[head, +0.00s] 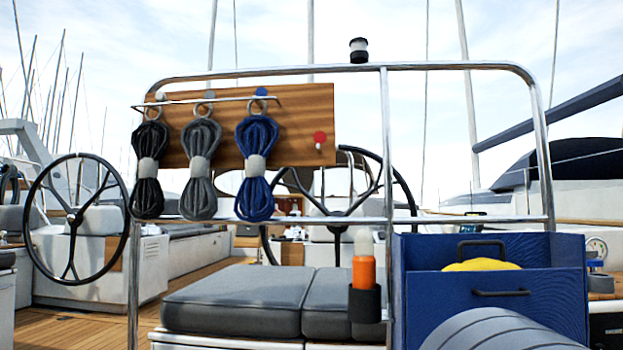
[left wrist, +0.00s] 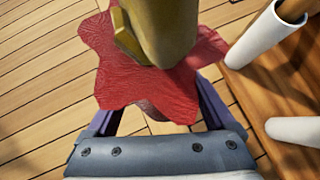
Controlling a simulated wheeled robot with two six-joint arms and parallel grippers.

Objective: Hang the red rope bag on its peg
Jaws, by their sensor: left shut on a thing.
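A wooden board (head: 290,108) hangs on the rail in the head view. Black (head: 147,170), grey (head: 201,160) and blue (head: 257,160) rope bundles hang on it in a row. To their right is a red disc (head: 320,137) with a pale bare peg below it. In the left wrist view, a crumpled red bag (left wrist: 155,87) lies between the purple fingers of my left gripper (left wrist: 158,95), which is shut on it. A thick olive-yellow shape (left wrist: 165,30) covers part of the red; I cannot tell what it is. My right gripper is not seen.
A steel rail frame (head: 387,140) surrounds the board. Below are grey seat cushions (head: 235,295), an orange bottle (head: 363,265) in a holder, and a blue box (head: 490,305) with something yellow inside.

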